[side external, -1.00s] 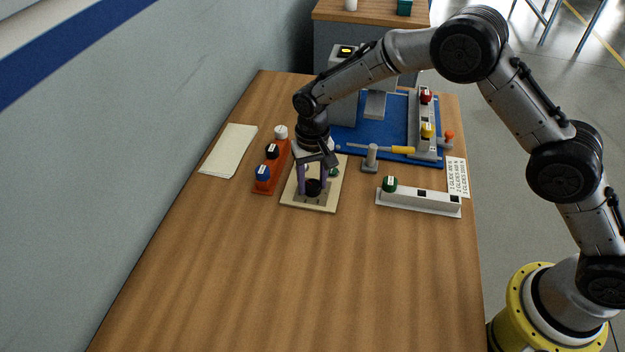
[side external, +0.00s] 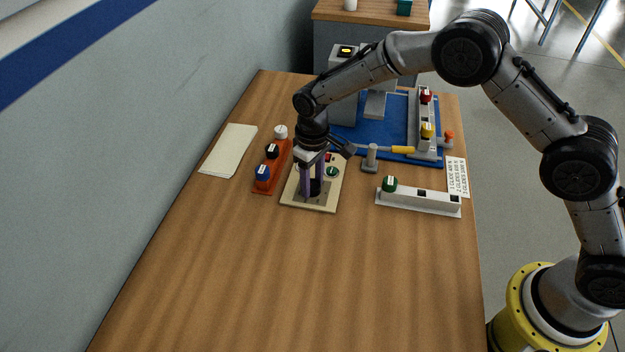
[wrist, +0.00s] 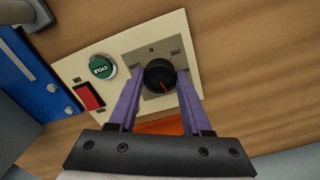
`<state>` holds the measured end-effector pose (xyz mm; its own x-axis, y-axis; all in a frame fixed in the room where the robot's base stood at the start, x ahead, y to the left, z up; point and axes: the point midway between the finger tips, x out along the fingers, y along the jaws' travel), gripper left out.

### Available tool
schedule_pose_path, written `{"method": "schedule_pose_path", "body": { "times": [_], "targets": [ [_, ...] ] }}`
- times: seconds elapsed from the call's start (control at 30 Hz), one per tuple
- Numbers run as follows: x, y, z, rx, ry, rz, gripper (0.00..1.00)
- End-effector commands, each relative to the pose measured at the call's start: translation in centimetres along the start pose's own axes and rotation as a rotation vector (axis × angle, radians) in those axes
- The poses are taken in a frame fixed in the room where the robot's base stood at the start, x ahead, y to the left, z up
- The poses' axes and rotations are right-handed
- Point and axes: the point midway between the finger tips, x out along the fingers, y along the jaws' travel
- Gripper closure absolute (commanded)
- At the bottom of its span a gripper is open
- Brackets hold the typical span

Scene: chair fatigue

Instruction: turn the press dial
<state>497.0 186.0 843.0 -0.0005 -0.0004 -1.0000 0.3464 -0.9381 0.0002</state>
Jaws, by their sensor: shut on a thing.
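The press dial is a round black knob (wrist: 158,73) with a red mark, on a grey scale plate of a cream panel (wrist: 187,28). In the wrist view the red mark points towards the bottom of the picture, away from the printed numbers, of which 200 is readable. My gripper (wrist: 161,76) points down with its purple fingers on either side of the knob, shut on it. In the side external view my gripper (side external: 313,190) stands over the panel (side external: 298,203), and its fingers partly hide the knob.
A green CYCLE button (wrist: 102,66) and a red switch (wrist: 90,96) share the panel. An orange rack (side external: 258,189) with several coloured knobs stands close left. A grey post (side external: 370,158) and a white rail (side external: 425,203) are right; the blue press base (side external: 385,130) is behind. The front table is clear.

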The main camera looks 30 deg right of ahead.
Motion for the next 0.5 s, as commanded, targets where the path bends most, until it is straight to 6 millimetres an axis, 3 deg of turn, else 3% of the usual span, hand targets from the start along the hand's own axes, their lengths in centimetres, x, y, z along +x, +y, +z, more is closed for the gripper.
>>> {"method": "schedule_pose_path", "body": {
  "times": [0.5],
  "targets": [
    [-0.17, 0.01, -0.08, -0.256, 0.003, 0.000, 1.00]
  ]
}}
